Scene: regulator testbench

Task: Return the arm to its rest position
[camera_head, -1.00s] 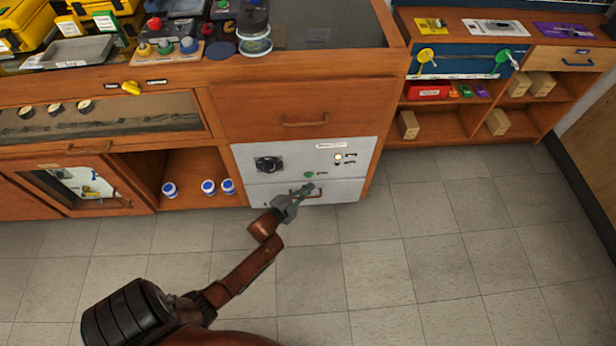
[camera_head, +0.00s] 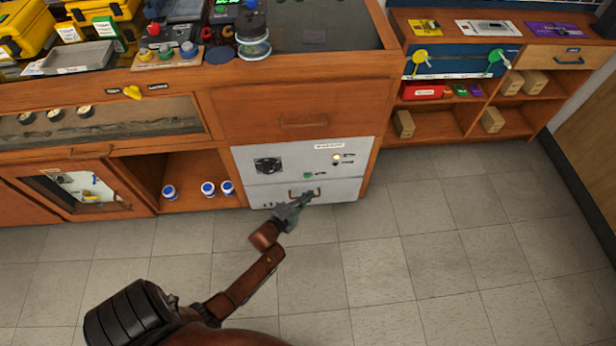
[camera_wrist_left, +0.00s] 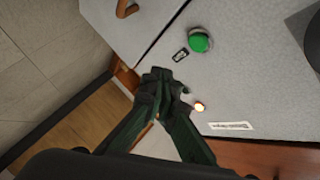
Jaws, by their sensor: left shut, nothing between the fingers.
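My left arm reaches in from the bottom left in the head view. Its gripper (camera_head: 306,199) is shut and empty, in front of the lower part of a white panel unit (camera_head: 343,188) set in the wooden bench. In the left wrist view the closed fingertips (camera_wrist_left: 160,80) meet, with nothing between them. A green button (camera_head: 307,175) on the panel shows just above the gripper, and it also shows in the left wrist view (camera_wrist_left: 200,41). From these views I cannot tell whether the fingers touch the panel. My right gripper is not in view.
A drawer handle (camera_head: 303,125) is above the panel. Small blue-and-white jars (camera_head: 208,188) stand in the open shelf to the left. A wooden shelf unit (camera_head: 438,126) is at the right. The tiled floor (camera_head: 440,240) around the arm is clear.

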